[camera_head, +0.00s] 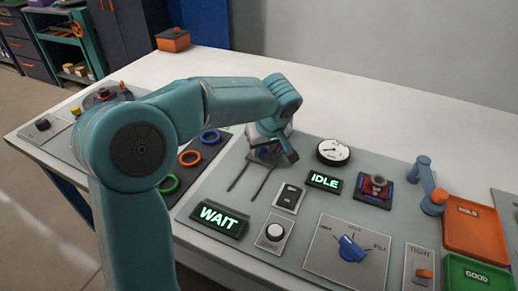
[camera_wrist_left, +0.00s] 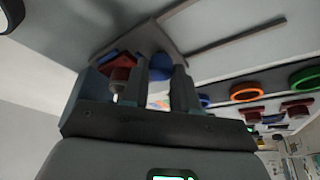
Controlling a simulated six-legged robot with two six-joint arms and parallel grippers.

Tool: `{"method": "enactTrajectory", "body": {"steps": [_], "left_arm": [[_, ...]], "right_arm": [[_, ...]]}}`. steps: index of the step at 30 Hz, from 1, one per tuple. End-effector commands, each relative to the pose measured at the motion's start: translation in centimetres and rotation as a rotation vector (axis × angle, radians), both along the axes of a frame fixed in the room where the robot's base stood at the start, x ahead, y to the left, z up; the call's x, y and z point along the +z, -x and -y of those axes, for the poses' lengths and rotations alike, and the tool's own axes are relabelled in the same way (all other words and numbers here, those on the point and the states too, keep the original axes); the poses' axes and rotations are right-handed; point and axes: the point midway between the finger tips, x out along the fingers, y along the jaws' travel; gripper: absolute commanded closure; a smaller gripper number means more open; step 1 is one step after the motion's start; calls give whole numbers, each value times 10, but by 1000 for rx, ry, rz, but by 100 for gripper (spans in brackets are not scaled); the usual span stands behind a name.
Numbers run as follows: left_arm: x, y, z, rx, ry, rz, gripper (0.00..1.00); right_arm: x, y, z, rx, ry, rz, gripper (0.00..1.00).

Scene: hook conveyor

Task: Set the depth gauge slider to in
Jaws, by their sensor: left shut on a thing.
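My left gripper (camera_head: 272,152) reaches down over the panel, at the far end of two dark parallel rails (camera_head: 263,184). A grey plate (camera_head: 287,158) sits there, mostly covered by my gripper. In the left wrist view the jaws (camera_wrist_left: 160,88) are shut on a blue part (camera_wrist_left: 161,62) in front of the grey plate (camera_wrist_left: 150,38); it appears to be the depth gauge slider. The jaws hide much of it. A round white dial (camera_head: 332,151) is just right of the gripper. No "in" marking can be read. My right gripper is not in view.
Lit WAIT (camera_head: 219,218) and IDLE (camera_head: 324,181) signs, a blue rotary knob (camera_head: 351,248), a white knob (camera_head: 275,232) and an orange TIGHT slider (camera_head: 424,273) are nearer. Coloured rings (camera_head: 190,158) lie left. Orange HOLD (camera_head: 472,226) and green GOOD (camera_head: 477,277) trays are right.

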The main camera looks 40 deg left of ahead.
Motion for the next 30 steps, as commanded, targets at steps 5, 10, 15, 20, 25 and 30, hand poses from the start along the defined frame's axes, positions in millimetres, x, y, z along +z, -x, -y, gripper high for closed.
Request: {"method": "enactTrajectory", "body": {"steps": [5, 10, 15, 20, 25, 30], "left_arm": [[4, -3, -1, -4, -5, 17, 68], [3, -2, -1, -3, -5, 14, 46], [2, -2, -1, -3, -4, 12, 46], [4, -1, 0, -3, -4, 10, 46], [25, 2, 8, -4, -3, 13, 46], [68, 10, 23, -6, -4, 16, 46]], "right_arm": [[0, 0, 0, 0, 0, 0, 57], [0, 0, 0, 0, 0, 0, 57], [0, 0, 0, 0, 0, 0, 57], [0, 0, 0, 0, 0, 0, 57], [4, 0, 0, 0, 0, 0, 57], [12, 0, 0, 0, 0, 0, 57]]}}
